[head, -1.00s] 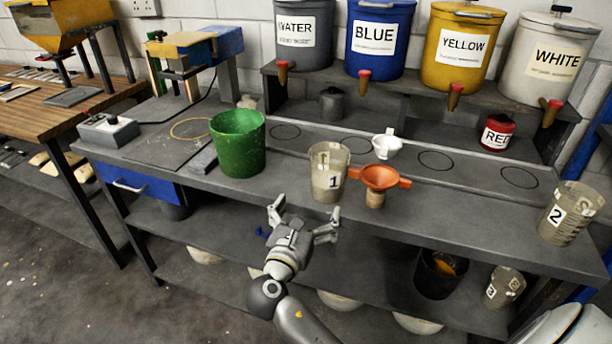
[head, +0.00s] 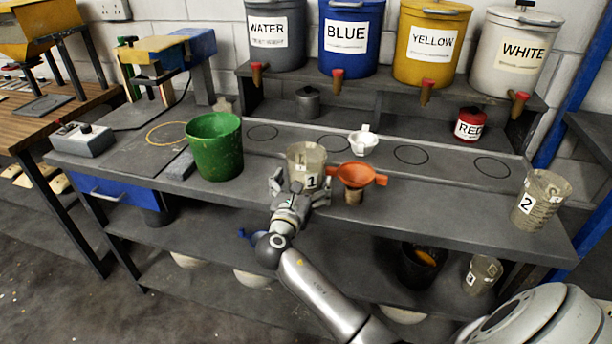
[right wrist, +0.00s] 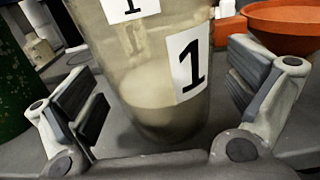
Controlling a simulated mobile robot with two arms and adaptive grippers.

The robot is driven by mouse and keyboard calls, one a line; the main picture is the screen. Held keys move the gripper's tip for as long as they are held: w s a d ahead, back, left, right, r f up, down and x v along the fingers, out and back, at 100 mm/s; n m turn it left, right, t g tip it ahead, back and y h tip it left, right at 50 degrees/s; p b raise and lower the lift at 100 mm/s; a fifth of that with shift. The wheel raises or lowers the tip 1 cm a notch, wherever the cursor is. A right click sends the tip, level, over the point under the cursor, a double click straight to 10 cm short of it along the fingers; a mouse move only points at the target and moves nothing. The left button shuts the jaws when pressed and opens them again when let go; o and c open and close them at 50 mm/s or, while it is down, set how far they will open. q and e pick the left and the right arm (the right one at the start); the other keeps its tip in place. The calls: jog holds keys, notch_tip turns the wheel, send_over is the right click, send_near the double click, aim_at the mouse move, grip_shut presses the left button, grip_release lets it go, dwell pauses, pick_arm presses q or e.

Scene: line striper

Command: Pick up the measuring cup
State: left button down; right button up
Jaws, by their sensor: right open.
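A translucent measuring cup labelled 1 (head: 303,160) stands upright on the grey bench, with the orange funnel just to its right. It fills the middle of the right wrist view (right wrist: 150,110) and has pale contents in its lower part. My right gripper (head: 299,188) is open at the bench's front edge. Its fingers stand on either side of the cup's lower part, and in the right wrist view the gripper (right wrist: 165,95) shows gaps between pads and cup. Another measuring cup labelled 2 (head: 540,200) stands at the bench's right end. My left gripper is not in view.
A green bucket (head: 215,150) stands left of the cup. The orange funnel (head: 357,177) and a small white cup (head: 362,142) are to its right. Paint containers line the raised back shelf (head: 380,85). A third cup (head: 482,275) is on the lower shelf.

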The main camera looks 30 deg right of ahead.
jog(key=shift+a, duration=0.1)
jog(key=shift+c, duration=0.4)
jog(key=c, duration=1.2)
jog(key=shift+r, duration=0.1)
jog(key=shift+c, duration=0.2)
jog(key=shift+r, duration=0.1)
